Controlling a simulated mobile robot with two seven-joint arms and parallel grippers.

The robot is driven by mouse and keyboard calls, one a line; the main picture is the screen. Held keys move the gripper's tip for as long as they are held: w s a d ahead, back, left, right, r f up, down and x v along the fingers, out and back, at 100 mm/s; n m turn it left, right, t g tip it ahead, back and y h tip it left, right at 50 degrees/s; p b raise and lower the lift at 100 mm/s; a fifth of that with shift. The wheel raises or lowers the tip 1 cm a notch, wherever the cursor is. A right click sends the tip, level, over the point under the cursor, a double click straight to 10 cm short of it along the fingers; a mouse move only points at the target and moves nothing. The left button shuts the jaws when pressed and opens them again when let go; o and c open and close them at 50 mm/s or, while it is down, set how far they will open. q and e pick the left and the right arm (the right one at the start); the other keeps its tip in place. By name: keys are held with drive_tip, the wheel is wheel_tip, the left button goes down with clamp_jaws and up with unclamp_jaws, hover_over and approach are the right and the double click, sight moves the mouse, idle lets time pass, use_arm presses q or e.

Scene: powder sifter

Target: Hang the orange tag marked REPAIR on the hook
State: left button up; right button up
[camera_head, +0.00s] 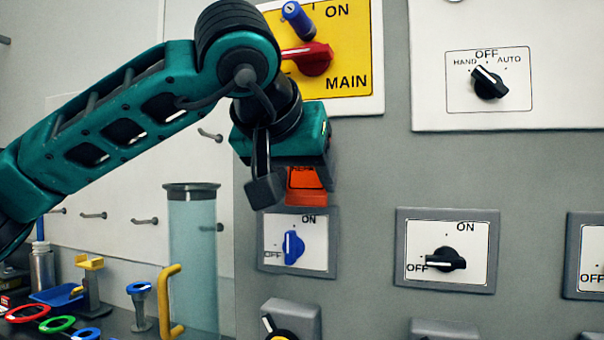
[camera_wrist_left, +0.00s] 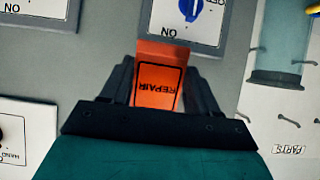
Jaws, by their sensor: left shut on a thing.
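The orange tag (camera_head: 306,184) is partly hidden behind my left gripper (camera_head: 290,190) in the head view. In the left wrist view the tag (camera_wrist_left: 160,82) shows the word REPAIR upside down. It lies between the two dark fingers of my left gripper (camera_wrist_left: 160,88), which is shut on it. The tag is in front of the grey panel, above a blue switch (camera_head: 291,246). Several grey hooks stick out of the white board at the left, one of them at mid-height (camera_head: 144,220). The gripper and tag are apart from these hooks. My right gripper is not in view.
A tall clear cylinder (camera_head: 192,265) with a dark lid and yellow handle stands between the hooks and the panel. A yellow MAIN switch plate (camera_head: 345,80) is above the gripper. Coloured rings (camera_head: 57,324) and small stands are at lower left. A PARTS label (camera_wrist_left: 289,149) is on the board.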

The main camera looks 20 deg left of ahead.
use_arm(q)
drive_tip(key=o, duration=1.1)
drive_tip(key=v, duration=1.3)
